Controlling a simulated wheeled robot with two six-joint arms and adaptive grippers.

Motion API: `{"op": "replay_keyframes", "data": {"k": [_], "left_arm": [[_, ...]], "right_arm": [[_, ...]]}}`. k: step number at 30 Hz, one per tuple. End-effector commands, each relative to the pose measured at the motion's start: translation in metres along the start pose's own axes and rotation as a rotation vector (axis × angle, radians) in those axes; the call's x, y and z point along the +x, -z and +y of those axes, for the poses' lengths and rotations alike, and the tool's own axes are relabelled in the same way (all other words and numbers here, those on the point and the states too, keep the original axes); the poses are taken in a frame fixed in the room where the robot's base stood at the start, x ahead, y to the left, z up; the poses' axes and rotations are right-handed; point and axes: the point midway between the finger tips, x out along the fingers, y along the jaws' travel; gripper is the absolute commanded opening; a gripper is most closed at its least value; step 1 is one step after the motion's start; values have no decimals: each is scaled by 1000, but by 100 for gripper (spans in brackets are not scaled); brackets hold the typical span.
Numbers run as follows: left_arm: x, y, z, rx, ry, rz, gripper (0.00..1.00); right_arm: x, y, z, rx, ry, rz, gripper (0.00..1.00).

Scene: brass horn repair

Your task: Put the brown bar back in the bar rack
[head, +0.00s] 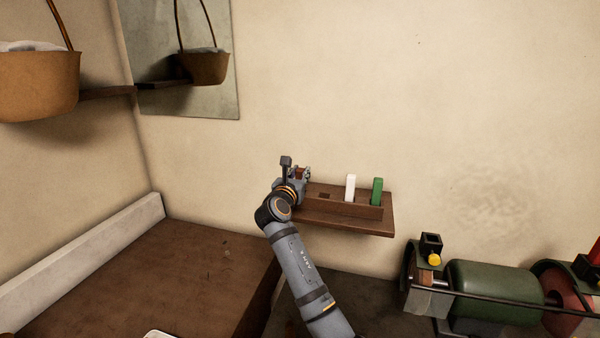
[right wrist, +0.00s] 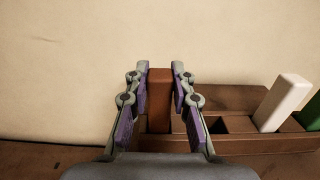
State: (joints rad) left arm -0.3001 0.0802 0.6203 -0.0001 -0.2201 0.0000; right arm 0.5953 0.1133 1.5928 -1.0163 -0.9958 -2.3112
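The brown bar (right wrist: 159,100) stands upright between the fingers of my right gripper (right wrist: 161,85) in the right wrist view. The pads lie close against both its sides, and the gripper appears shut on it. The wooden bar rack (head: 347,210) is on the wall shelf. The bar lines up with the rack's left end, its lower end at the rack. How deep it sits cannot be told. An empty slot (right wrist: 213,123) is just right of it. In the head view my right gripper (head: 302,173) hides most of the bar. My left gripper is out of view.
A white bar (head: 350,188) and a green bar (head: 377,191) stand in the rack to the right. A green-drummed machine (head: 495,288) is at lower right. A brown bench top (head: 170,270) is at lower left. A basket (head: 38,85) is at upper left.

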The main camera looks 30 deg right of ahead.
Motion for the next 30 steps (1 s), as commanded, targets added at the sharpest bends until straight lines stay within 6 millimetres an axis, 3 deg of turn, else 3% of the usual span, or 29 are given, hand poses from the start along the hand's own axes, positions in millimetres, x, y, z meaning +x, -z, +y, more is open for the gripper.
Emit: {"op": "replay_keyframes", "data": {"k": [1, 6, 15, 24, 30], "left_arm": [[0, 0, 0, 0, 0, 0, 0], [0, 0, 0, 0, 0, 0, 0], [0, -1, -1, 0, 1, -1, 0], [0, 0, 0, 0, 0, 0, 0], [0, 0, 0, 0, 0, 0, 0]], "right_arm": [[0, -1, 0, 0, 0, -1, 30], [0, -1, 0, 0, 0, -1, 50], [-3, 0, 0, 0, -1, 1, 50], [-55, 1, 0, 3, -1, 3, 50], [-74, 0, 0, 1, 0, 1, 50]]}}
